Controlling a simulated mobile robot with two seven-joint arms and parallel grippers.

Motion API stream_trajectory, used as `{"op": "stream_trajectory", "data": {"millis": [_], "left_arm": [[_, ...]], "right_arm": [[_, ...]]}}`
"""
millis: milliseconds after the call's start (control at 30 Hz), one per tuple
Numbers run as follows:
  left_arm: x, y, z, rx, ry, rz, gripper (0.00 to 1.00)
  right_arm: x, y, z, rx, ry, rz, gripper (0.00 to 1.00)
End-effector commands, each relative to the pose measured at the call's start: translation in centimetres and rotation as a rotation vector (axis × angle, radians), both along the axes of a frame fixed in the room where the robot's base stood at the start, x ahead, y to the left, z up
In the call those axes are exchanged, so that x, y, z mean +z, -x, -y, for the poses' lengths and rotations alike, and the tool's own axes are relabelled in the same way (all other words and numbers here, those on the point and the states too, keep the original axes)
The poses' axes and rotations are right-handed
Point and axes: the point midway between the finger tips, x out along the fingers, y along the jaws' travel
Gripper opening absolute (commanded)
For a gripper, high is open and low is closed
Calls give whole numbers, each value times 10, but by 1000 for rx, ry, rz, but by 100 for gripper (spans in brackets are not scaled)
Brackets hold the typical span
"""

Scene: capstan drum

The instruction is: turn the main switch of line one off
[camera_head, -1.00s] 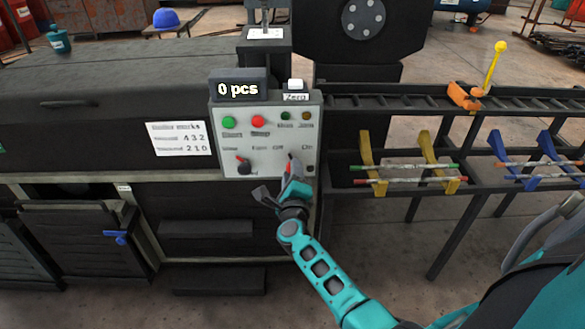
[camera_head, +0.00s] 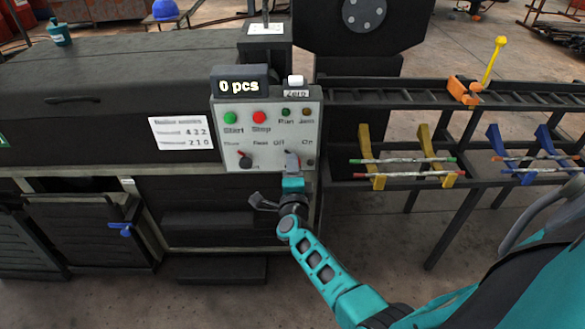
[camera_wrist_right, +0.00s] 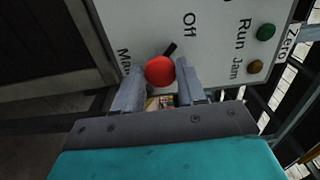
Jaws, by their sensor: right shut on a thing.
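The grey control panel (camera_head: 265,130) stands in the middle of the head view. In the right wrist view the main switch (camera_wrist_right: 160,70) is a round red knob with a dark pointer, which points toward the "Off" label. The "On" label is hidden there. My right gripper (camera_head: 292,166) is at the panel's lower right, below the "Off" and "On" labels, and covers most of the knob in the head view. In the right wrist view its fingers (camera_wrist_right: 159,84) are shut on the knob, one on each side. My left gripper is out of view.
A second switch (camera_head: 245,161) sits left of my gripper, under the green start button (camera_head: 229,118) and red stop button (camera_head: 259,117). The display (camera_head: 240,85) reads "0 pcs". A dark rack (camera_head: 400,98) with yellow and blue holders stands to the right.

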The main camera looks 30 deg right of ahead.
Motion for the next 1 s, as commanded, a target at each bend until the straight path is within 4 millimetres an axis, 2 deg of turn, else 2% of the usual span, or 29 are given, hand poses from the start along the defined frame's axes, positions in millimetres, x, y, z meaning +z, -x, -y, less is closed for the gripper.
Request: {"op": "stream_trajectory", "data": {"millis": [267,300,533,1000], "left_arm": [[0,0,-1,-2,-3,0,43],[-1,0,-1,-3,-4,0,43],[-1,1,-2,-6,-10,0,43],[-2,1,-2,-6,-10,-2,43]], "right_arm": [[2,-1,1,-1,3,2,10],[2,-1,1,-1,3,2,43],[1,0,1,-1,2,1,64],[0,0,-1,0,1,1,64]]}}
